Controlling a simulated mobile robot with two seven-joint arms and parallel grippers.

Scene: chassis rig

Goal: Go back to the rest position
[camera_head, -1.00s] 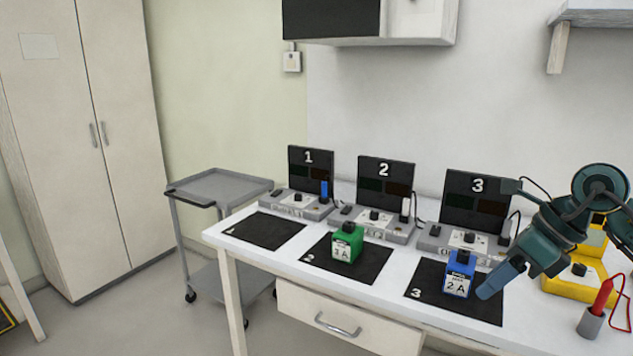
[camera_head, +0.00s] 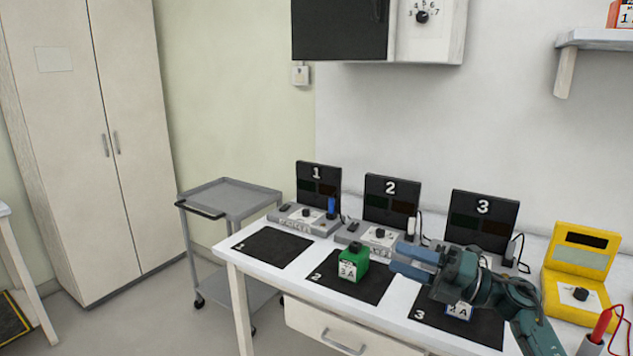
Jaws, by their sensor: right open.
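My right gripper (camera_head: 414,262) reaches in from the right, above the table near station 3, with its fingers pointing left and nothing visible between them. It hides most of a blue block (camera_head: 459,310) labelled "2 A", which stands on mat 3 (camera_head: 428,327). A green block (camera_head: 354,263) labelled "3 A" or "1 A" stands on mat 2 (camera_head: 372,288), left of the gripper and apart from it. My left gripper is out of view.
Mat 1 (camera_head: 271,248) is bare. Stations with black panels 1 (camera_head: 318,186), 2 (camera_head: 392,199) and 3 (camera_head: 482,220) line the table's back. A yellow meter (camera_head: 580,262) and a red probe (camera_head: 601,324) stand at the right. A grey cart (camera_head: 231,197) stands left of the table.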

